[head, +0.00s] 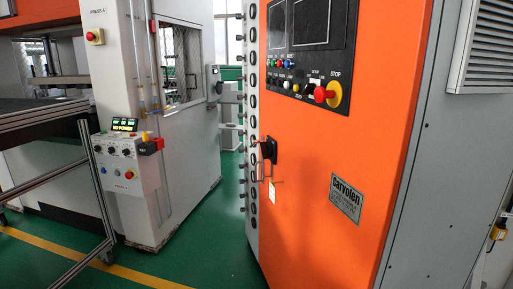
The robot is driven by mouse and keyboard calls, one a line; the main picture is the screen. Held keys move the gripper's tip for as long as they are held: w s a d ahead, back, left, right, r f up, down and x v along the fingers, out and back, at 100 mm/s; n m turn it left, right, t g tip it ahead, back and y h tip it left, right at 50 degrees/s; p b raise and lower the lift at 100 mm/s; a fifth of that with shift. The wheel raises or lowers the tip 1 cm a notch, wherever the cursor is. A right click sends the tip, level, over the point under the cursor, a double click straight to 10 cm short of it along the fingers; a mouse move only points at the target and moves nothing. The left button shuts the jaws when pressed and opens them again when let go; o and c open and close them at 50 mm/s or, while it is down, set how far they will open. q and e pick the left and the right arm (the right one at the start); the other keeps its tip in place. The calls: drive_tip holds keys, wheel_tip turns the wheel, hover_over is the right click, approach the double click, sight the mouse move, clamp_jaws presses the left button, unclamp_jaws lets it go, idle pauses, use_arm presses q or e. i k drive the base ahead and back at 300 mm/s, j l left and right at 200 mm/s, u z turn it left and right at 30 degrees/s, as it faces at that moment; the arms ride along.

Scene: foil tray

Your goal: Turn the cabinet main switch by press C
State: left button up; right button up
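An orange cabinet (310,190) stands right of the middle in the head view, with a plate reading "Carvolen" (346,197). On its left edge is a black handle or rotary switch (267,150), with a thin metal loop and a small pale tag (272,192) hanging below. I cannot tell its position exactly. The cabinet's upper panel has a row of coloured buttons (284,63) and a red stop knob on a yellow plate (327,94). No label for press C is readable. Neither of my grippers is in view.
A white machine labelled "PRESS A" (97,12) stands at left; its display (123,126) reads "NO POWER". A metal-framed table (45,130) stands before it. Green floor (205,245) with a yellow line is free between machine and cabinet. A grey side panel (432,170) bounds the right.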

sight(266, 150)
drive_tip(key=i+j+u, duration=0.1)
drive_tip(key=i+u, duration=0.2)
drive_tip(key=i, duration=0.95)
